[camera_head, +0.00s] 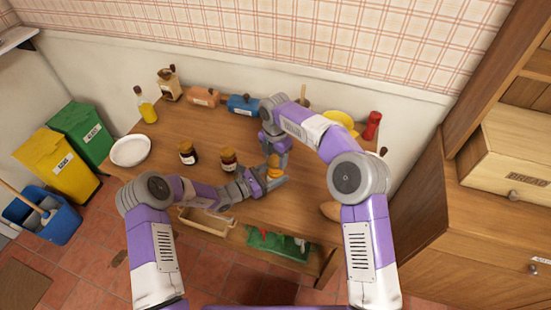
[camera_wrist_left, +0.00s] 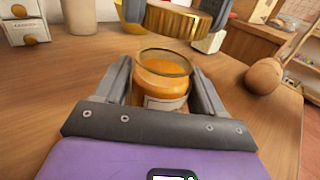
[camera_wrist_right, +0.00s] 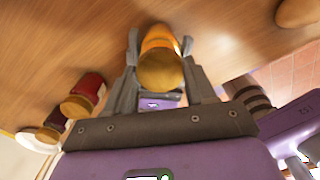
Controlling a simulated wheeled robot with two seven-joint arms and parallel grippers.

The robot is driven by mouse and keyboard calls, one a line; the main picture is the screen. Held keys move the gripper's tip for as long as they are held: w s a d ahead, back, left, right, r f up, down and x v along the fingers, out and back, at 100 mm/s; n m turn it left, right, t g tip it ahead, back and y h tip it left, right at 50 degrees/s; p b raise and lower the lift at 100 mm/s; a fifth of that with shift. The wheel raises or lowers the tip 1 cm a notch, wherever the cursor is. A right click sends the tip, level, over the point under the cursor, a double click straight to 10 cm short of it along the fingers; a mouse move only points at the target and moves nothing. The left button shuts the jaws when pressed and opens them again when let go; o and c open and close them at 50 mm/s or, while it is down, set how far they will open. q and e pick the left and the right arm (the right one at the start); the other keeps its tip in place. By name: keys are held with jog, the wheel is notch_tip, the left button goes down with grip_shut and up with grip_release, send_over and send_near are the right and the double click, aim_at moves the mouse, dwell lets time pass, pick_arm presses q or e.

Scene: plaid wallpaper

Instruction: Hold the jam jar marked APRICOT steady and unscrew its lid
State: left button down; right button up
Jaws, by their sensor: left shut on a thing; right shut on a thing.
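The orange jam jar (camera_wrist_left: 163,82) stands upright between the fingers of my left gripper (camera_wrist_left: 165,95), which is shut on it. Its glass rim shows open at the top, with orange jam inside; the writing on its label cannot be read. The gold lid (camera_wrist_left: 172,20) is above the jar, with a gap between them, in my right gripper, which is shut on it. In the right wrist view the lid (camera_wrist_right: 160,73) sits between the fingers of my right gripper (camera_wrist_right: 160,62), with the orange jar (camera_wrist_right: 158,36) beyond it. In the head view both grippers meet over the table's middle.
A white plate (camera_head: 130,151) lies at the left edge. An oil bottle (camera_head: 146,107), a mill (camera_head: 168,85) and canisters line the back. A red shaker (camera_head: 372,126) stands at the right.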

aim_at(276, 160)
jog(key=shift+r, duration=0.15)
jog(key=shift+r, duration=1.9)
pick_arm(q)
grip_release()
jog(key=shift+a, duration=0.1)
